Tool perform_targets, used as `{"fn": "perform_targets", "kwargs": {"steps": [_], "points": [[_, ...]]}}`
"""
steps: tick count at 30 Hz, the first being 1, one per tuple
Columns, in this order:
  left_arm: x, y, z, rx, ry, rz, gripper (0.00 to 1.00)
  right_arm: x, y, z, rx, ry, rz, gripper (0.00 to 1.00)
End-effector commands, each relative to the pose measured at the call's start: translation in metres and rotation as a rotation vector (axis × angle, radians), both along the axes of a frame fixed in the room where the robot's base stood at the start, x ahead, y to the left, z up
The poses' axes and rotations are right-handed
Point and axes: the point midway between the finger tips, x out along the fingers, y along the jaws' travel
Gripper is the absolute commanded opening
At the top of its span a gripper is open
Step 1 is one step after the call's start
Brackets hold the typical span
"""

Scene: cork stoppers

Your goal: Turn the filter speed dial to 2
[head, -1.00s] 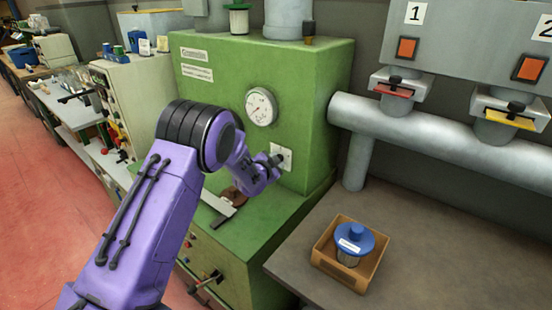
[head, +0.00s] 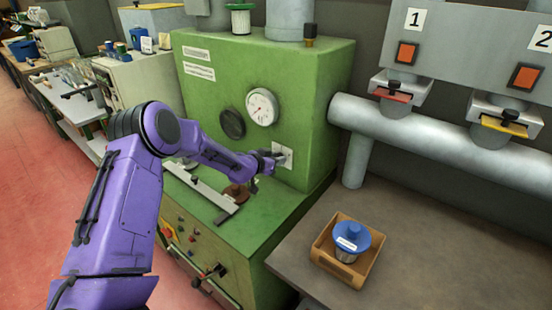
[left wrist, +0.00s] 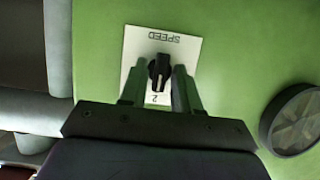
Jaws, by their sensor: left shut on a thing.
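The speed dial is a black knob (left wrist: 160,71) on a white plate (left wrist: 184,56) marked SPEED, fixed to the green machine's face. In the left wrist view the plate appears upside down, with a 2 readable at its lower edge. In the head view the plate (head: 288,155) is partly hidden by my left gripper (head: 277,157). My left gripper also shows in the left wrist view (left wrist: 160,88), its two fingers on either side of the knob and shut on it. The knob's exact pointing is hard to tell. My right gripper is not in view.
The green machine (head: 310,90) carries a round gauge (head: 262,107) and a dark round fitting (head: 232,123) near the plate. A box (head: 322,262) with a blue-capped filter (head: 351,238) stands on the grey bench at right. Pipes (head: 420,118) run along the wall.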

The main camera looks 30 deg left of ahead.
Motion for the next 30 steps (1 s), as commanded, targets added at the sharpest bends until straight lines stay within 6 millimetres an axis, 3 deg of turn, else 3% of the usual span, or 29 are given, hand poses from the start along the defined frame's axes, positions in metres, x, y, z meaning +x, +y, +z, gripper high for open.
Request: {"fn": "perform_targets", "kwargs": {"steps": [15,16,26,30], "points": [[0.001,0.001,0.001,-0.017,-0.002,0.001,0.01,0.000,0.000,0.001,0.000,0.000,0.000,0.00],[0.001,0.001,0.001,-0.017,-0.002,0.001,0.40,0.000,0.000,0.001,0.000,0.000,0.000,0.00],[-0.002,0.000,0.001,-0.016,-0.001,0.000,0.40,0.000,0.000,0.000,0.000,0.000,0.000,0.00],[-0.020,0.002,0.009,-0.017,-0.003,0.001,0.40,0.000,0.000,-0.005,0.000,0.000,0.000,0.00]]}}
